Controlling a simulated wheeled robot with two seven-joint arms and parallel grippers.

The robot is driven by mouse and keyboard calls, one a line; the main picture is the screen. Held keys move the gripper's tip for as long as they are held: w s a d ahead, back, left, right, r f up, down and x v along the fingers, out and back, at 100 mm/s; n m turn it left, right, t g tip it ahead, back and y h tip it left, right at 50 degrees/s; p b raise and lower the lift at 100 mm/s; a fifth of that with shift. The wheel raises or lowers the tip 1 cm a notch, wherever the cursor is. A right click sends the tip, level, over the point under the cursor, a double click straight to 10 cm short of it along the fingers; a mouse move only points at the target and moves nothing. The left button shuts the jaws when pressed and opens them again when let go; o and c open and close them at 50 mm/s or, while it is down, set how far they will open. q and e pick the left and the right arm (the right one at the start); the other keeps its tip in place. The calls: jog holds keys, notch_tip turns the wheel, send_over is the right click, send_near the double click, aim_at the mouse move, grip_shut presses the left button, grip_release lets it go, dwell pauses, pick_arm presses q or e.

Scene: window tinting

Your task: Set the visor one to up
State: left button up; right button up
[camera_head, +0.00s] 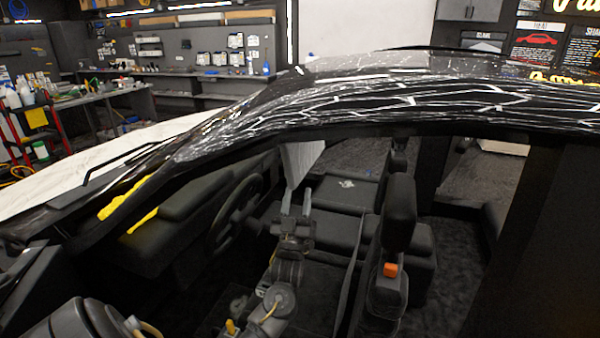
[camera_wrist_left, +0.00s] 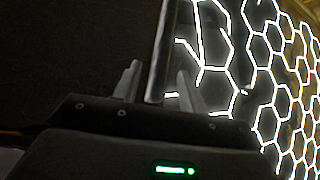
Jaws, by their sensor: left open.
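A pale grey visor panel (camera_head: 302,162) hangs down below the roof edge, behind the steering wheel area. My left gripper (camera_head: 296,193) is inside the car, fingers pointing up, with its tips just below the visor's lower part. In the left wrist view, the left gripper (camera_wrist_left: 157,86) is open, one finger on each side of the edge of a dark panel (camera_wrist_left: 158,50), probably the visor. I cannot tell whether either finger touches it. My right gripper is not in view.
The steering wheel (camera_head: 233,212) and dashboard (camera_head: 180,220) are left of my arm. The front seat (camera_head: 398,225) with its headrest and orange buckle (camera_head: 390,270) stands to the right. The car roof (camera_head: 400,105) runs close above. Workbenches line the far wall.

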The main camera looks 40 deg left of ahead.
aim_at(299, 176)
pick_arm(q)
jog(key=p+x, duration=0.1)
jog(key=x, duration=0.4)
jog(key=shift+s+a+r+p, duration=0.1)
jog(key=shift+a+r+p, duration=0.05)
jog(key=shift+r+p, duration=0.15)
jog(key=shift+w+a+r, duration=0.1)
jog(key=shift+w+a, duration=0.05)
jog(key=shift+w, duration=0.2)
grip_shut()
